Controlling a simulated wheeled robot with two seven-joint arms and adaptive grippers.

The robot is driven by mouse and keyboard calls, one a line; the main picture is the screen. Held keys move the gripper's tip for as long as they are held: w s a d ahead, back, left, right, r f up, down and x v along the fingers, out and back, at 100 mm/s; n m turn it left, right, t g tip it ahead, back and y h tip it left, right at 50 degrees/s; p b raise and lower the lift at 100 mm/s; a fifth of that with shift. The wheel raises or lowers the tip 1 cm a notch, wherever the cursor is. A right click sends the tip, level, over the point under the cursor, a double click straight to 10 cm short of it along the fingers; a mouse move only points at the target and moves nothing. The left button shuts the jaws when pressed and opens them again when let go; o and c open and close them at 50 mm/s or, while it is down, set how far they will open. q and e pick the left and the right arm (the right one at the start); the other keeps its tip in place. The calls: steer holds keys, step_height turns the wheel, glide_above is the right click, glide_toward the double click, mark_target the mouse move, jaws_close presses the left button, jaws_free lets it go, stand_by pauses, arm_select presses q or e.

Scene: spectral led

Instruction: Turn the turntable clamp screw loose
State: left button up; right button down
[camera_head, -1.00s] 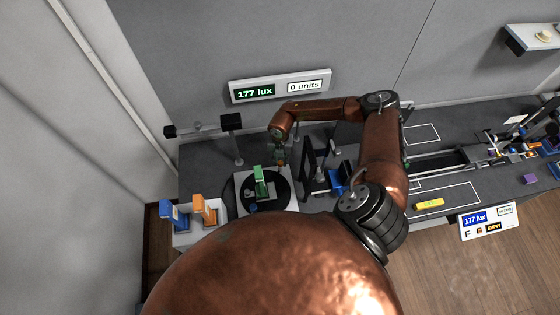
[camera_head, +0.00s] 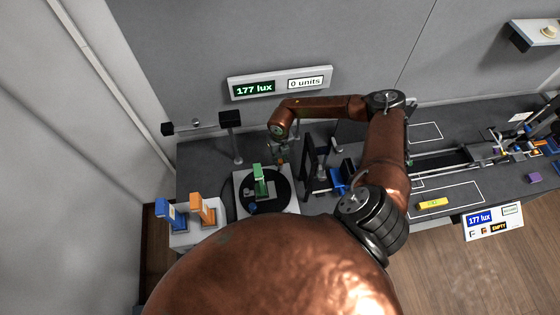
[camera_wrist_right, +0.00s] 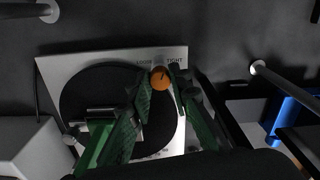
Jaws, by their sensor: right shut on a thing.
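The turntable is a black disc (camera_head: 279,194) on a pale square plate (camera_head: 288,209) in the head view; the disc also shows in the wrist view (camera_wrist_right: 75,85). A green holder (camera_head: 259,180) stands upright on the disc. The clamp screw has a round orange knob (camera_wrist_right: 160,77) with a dark mark, at the plate's far edge beside "LOOSE" and "TIGHT" lettering, partly covered. My right gripper (camera_head: 280,157) is at that far edge. In the wrist view its green fingers (camera_wrist_right: 161,84) are closed on the knob from both sides. My left gripper is not in view.
A blue holder (camera_head: 172,214) and an orange holder (camera_head: 201,210) stand on a white tray at left. A dark upright frame (camera_head: 309,160) stands close right of the turntable. A wall display (camera_head: 280,83) reads 177 lux and 0 units. A yellow block (camera_head: 433,203) lies at right.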

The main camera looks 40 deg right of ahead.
mark_target(280, 161)
steer(key=n+b, duration=0.2)
steer(key=n, duration=0.1)
steer(key=shift+f+n, duration=0.1)
steer(key=shift+n, duration=0.3)
steer(key=n+b, duration=0.2)
steer(key=n, duration=0.1)
steer(key=shift+n+b, duration=0.3)
steer(key=shift+b, duration=0.05)
steer(key=n+b, duration=0.2)
steer(key=n, duration=0.1)
steer(key=shift+w+n, duration=0.1)
steer(key=shift+n, duration=0.2)
steer(key=shift+n+b, duration=1.2)
steer(key=shift+n, duration=0.4)
steer(key=shift+r, duration=0.25)
steer(key=c, duration=1.8)
jaws_free()
steer(key=shift+f, duration=0.1)
steer(key=shift+o, duration=0.2)
step_height(280, 161, up, 12)
